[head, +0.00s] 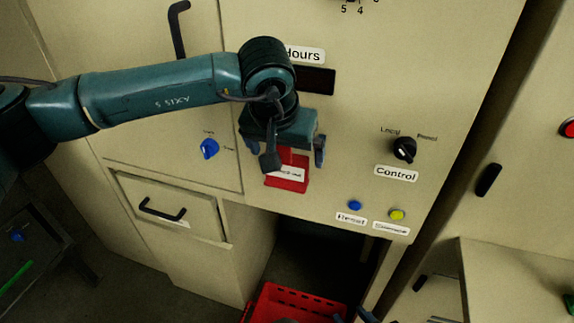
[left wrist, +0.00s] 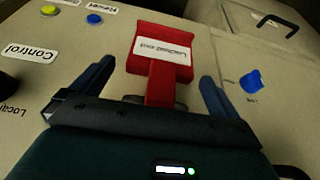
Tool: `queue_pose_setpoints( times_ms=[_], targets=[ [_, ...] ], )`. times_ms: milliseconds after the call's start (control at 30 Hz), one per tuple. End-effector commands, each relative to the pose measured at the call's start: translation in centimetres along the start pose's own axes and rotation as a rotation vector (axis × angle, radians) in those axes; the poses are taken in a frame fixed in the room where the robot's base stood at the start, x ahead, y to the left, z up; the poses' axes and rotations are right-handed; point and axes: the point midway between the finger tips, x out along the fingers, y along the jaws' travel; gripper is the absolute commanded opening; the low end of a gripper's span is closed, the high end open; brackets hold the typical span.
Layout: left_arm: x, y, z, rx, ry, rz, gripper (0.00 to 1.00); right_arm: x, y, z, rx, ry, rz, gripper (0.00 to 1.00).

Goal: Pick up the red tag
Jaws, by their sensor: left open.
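The red tag (head: 290,176) with a white label is on the beige cabinet front, just below and behind my left gripper in the head view. In the left wrist view the red tag (left wrist: 160,55) stands between and beyond the fingertips. Its narrow stem reaches back toward the gripper palm, over a partly hidden round grey part. My left gripper (head: 294,158) is open, with one finger on each side of the tag; in the left wrist view (left wrist: 157,75) gaps show between the fingers and the tag.
A blue knob (head: 209,149) is left of the tag, and a black Control knob (head: 404,149) is to the right. Blue and yellow buttons (head: 397,214) sit lower right. A drawer handle (head: 161,210) juts out lower left. A red crate (head: 273,299) stands below the dark opening.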

Motion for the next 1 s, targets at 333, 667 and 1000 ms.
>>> queue_pose_setpoints(
  times_ms=[333, 667, 1000],
  targets=[
    [1.14, -0.05, 0.02, 0.000, 0.000, 0.000, 1.00, 0.18, 0.25, 0.33, 0.010, -0.010, 0.010, 0.36],
    [1.10, -0.05, 0.02, 0.000, 0.000, 0.000, 0.74, 0.15, 0.18, 0.10, 0.012, -0.005, 0.008, 0.36],
    [1.06, -0.06, -0.01, -0.001, 0.001, 0.000, 0.53, 0.12, 0.04, 0.07, 0.009, -0.005, 0.004, 0.36]
  ],
)
